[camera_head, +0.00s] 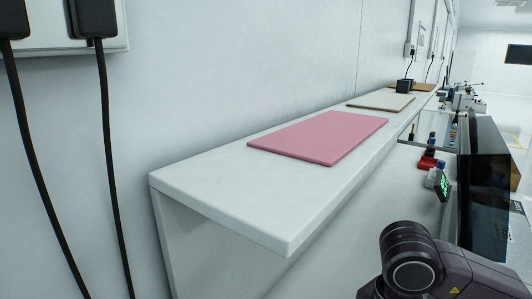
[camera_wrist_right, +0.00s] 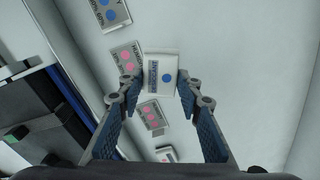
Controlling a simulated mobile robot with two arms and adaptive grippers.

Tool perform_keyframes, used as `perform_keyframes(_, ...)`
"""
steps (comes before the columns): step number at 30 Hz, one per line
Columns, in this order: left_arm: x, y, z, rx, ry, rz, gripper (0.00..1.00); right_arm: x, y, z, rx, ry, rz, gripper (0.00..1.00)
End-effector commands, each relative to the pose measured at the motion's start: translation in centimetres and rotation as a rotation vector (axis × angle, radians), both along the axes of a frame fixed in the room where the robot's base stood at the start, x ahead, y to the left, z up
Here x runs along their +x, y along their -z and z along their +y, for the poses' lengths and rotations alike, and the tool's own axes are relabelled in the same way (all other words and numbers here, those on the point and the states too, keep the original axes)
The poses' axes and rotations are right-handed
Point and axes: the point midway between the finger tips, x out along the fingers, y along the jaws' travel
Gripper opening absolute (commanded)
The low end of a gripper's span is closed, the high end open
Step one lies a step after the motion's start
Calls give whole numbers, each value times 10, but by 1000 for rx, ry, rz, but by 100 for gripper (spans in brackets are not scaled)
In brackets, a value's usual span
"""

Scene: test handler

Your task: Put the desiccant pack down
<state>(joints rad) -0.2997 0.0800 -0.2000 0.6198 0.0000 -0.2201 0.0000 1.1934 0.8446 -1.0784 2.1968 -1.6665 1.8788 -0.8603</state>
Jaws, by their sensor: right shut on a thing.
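In the right wrist view my right gripper (camera_wrist_right: 158,84) is shut on the desiccant pack (camera_wrist_right: 160,62), a small white packet with blue print. One finger is on each side of it. What lies directly under the pack is hard to tell. In the head view only part of my right arm shows at the lower right; its gripper and the pack are out of that view. My left gripper is in neither view.
In the right wrist view, white packs with pink dots (camera_wrist_right: 153,118) and blue dots (camera_wrist_right: 110,12) lie on a pale surface beyond the gripper. In the head view a white shelf (camera_head: 210,180) along the wall bears a pink mat (camera_head: 320,137) and a beige mat (camera_head: 381,101). Cables hang at left.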

Motion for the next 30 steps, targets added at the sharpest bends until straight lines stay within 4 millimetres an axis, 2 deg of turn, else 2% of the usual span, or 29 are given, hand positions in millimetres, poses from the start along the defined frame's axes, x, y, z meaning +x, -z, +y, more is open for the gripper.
perform_keyframes(9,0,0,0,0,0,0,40,-9,5,-4,-3,-544,5,14)
perform_keyframes(15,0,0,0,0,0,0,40,-13,7,-6,-2,-827,7,14)
perform_keyframes(21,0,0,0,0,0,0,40,-16,8,-7,-2,-979,9,14)
perform_keyframes(30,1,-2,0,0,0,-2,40,-15,7,-6,-1,-995,8,14)
